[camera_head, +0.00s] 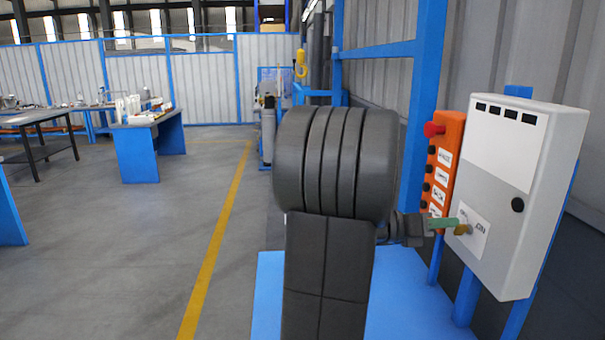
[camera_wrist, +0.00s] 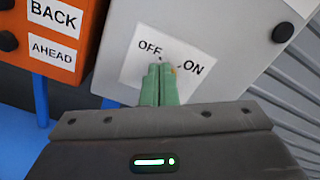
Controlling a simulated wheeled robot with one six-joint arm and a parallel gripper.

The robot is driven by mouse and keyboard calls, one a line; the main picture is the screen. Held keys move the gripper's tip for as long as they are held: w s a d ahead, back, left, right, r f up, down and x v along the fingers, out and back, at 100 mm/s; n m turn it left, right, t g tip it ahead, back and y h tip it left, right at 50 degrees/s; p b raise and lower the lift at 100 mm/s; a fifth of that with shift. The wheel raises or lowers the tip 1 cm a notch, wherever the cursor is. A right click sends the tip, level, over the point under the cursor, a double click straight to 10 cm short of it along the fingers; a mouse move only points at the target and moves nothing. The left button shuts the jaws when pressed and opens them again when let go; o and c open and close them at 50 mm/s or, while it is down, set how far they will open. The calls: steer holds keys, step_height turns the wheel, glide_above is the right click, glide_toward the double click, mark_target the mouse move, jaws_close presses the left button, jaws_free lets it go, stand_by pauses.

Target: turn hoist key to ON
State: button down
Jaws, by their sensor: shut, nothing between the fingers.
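The hoist key (camera_head: 461,229) is a small brass-coloured piece on the front of the white box (camera_head: 500,180), low on its label. In the wrist view the white label (camera_wrist: 122,62) reads OFF at the left and ON at the right. My gripper (camera_head: 455,223) has its green fingers pressed together at the key, with nothing between them. In the wrist view the gripper (camera_wrist: 161,70) points at the label between the two words. Its fingers hide most of the key there, so I cannot tell which way the key is turned or whether they touch it.
An orange control panel (camera_head: 446,155) with a red knob (camera_head: 433,130) and labelled buttons stands just left of the white box. Blue posts and a blue platform (camera_head: 268,285) are close by. Workbenches stand far left across open floor.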

steer(key=shift+s+r+p, duration=0.2)
steer(key=shift+r+p, duration=0.05)
steer(key=shift+p, duration=0.35)
steer(key=shift+s+p, duration=0.25)
steer(key=shift+p, duration=0.1)
stand_by(0.3)
steer(key=shift+r, duration=0.15)
steer(key=shift+w+r+p, duration=0.1)
steer(key=shift+r+p, duration=0.2)
steer(key=shift+p, duration=0.15)
steer(key=a, duration=0.6)
steer(key=shift+s+p, duration=0.25)
steer(key=shift+p, duration=0.15)
